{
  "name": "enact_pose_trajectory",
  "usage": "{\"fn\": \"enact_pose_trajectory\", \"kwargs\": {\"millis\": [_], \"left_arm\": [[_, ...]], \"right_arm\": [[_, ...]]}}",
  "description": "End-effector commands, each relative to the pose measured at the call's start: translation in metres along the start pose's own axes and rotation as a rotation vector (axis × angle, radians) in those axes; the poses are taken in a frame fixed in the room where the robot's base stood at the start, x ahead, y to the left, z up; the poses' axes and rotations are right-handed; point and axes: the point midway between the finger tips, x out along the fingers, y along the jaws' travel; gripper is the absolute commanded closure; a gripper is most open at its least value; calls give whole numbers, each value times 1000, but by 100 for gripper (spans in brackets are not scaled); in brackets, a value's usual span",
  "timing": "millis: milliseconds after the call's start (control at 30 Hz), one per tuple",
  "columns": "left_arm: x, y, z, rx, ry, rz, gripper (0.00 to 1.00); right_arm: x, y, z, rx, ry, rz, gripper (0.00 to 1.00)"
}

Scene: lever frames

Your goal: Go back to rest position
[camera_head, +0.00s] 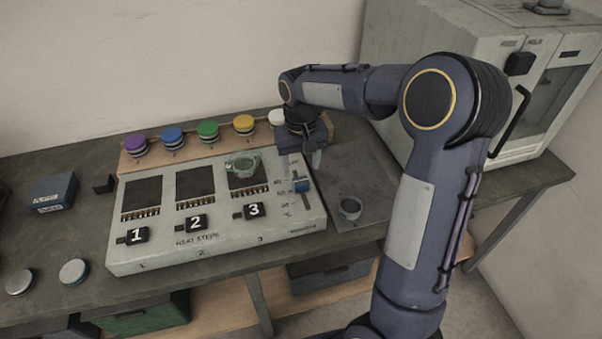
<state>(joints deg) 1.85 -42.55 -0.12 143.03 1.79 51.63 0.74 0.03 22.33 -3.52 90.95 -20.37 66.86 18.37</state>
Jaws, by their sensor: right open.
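My right arm comes up from the bottom right and bends over the bench. My right gripper (302,156) points down above the back right corner of the grey heat-steps panel (165,255). It is open, with nothing seen between its fingers. My left gripper is not in view.
A greenish ring-shaped dish (243,163) sits on plate 3. Colored knobs, such as the yellow one (244,124), line a wooden rack behind. A small cup (350,208) stands on a grey tray (368,180). A large machine (440,40) stands back right.

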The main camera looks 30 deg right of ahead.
Motion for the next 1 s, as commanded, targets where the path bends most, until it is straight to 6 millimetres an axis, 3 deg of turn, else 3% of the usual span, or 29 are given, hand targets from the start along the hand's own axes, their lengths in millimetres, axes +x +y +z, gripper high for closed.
{"fn": "enact_pose_trajectory", "kwargs": {"millis": [200,767,867,1000], "left_arm": [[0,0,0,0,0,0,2],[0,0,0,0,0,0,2],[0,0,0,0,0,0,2],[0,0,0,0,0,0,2]], "right_arm": [[-21,0,0,-2,1,0,44],[-24,0,2,-2,3,-4,44],[-34,2,15,-6,22,-33,44],[-57,7,62,-21,90,-123,44]]}}
